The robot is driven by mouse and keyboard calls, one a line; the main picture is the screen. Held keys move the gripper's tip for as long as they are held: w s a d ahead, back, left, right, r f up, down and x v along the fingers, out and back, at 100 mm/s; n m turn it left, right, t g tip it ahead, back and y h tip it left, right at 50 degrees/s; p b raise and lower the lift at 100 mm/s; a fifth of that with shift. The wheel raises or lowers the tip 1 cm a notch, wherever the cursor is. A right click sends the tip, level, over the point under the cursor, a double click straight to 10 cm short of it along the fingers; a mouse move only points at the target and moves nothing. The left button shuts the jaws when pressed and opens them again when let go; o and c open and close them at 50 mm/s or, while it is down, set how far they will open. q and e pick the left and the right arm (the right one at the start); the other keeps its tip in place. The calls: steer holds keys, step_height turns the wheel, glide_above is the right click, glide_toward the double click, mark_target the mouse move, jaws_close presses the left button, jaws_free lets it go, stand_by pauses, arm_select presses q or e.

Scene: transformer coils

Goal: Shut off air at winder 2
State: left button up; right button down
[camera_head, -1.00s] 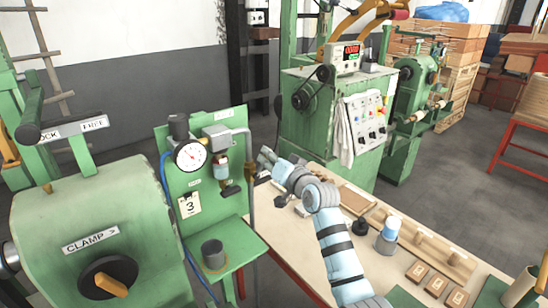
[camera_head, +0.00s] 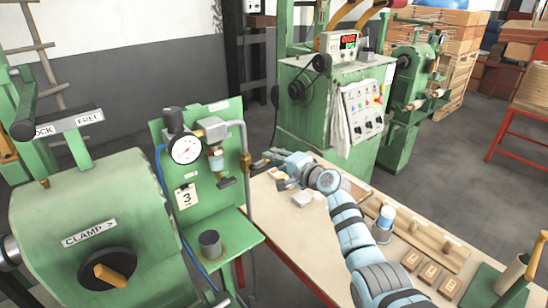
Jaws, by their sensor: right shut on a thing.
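The green air panel (camera_head: 204,135) stands left of centre with a round dial gauge (camera_head: 187,149), a filter unit (camera_head: 216,160) and a tag marked 3 (camera_head: 187,196). A grey pipe runs down its right edge, with a brass valve (camera_head: 246,161) on it. My right gripper (camera_head: 258,164) is just right of this valve, its fingers pointing left. It is shut on a small part at the valve, likely its handle; the fingers hide most of that part, and I cannot tell its angle. My left gripper is not in view.
A green machine with a CLAMP knob (camera_head: 108,270) fills the left foreground. A small shelf (camera_head: 235,236) on the panel bears a dark cup (camera_head: 210,244). The workbench (camera_head: 283,222) under my right arm holds wooden blocks and a blue-white bottle (camera_head: 384,222). A green winder cabinet (camera_head: 310,105) stands behind.

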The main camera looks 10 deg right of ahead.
steer(key=shift+f+m, duration=0.4)
steer(key=shift+m, duration=0.2)
steer(key=c, duration=1.5)
jaws_free()
steer(key=shift+w+f, duration=0.1)
steer(key=shift+c, duration=0.2)
steer(key=v, duration=1.2)
steer(key=shift+w+d, duration=0.1)
steer(key=shift+w, duration=0.05)
steer(key=shift+f, duration=0.1)
